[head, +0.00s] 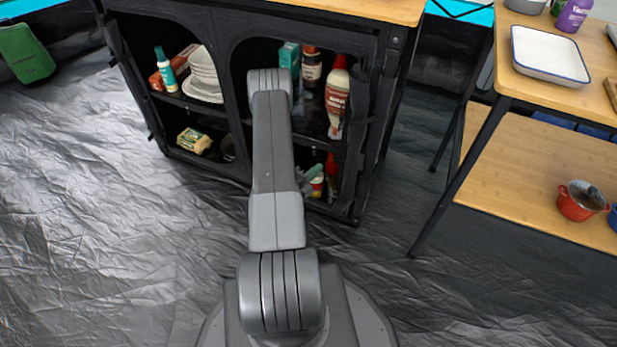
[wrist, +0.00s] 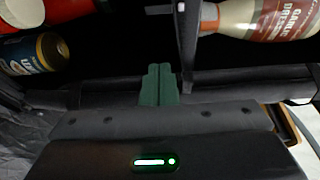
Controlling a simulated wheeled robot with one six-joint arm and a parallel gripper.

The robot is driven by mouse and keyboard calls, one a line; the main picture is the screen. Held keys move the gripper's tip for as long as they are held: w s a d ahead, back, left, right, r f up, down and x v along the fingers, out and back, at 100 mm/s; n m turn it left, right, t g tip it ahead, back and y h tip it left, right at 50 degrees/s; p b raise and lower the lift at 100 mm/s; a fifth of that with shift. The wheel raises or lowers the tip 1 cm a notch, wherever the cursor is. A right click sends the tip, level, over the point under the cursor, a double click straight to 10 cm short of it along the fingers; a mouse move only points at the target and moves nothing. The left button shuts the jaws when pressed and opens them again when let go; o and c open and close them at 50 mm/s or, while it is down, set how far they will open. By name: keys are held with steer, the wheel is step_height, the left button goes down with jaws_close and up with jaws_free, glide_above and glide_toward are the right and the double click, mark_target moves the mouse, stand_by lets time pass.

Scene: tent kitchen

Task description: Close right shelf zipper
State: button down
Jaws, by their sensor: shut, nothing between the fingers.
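The black fabric shelf unit (head: 240,170) stands under a wooden top, with two arched openings. The right opening is open, with bottles and cans showing inside. Dark fabric edges the opening on its right side (head: 365,115); I cannot make out the zipper pull. My gripper, with green fingertips, is shut and empty in the wrist view (wrist: 158,84). It is at the right compartment, below a white dressing bottle (wrist: 262,17) in that picture. In the head view my arm hides part of the divider and the right opening.
A red item (wrist: 60,10) and a can (wrist: 38,52) are at the wrist view's upper left. The left compartment holds plates (head: 203,75) and a yellow pack (head: 194,140). A wooden table (head: 540,170) with a red pot (head: 582,201) stands right.

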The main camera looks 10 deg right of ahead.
steer(key=shift+w+d+b, duration=0.15)
steer(key=shift+w+b, duration=0.45)
steer(key=shift+w, duration=0.7)
steer(key=shift+w+d+b, duration=0.15)
steer(key=shift+w+b, duration=0.45)
steer(key=shift+w, duration=0.65)
steer(key=w+a, duration=0.5)
steer(key=a, duration=0.2)
steer(key=shift+a+b, duration=0.3)
steer(key=shift+b, duration=0.1)
steer(key=shift+w, duration=0.1)
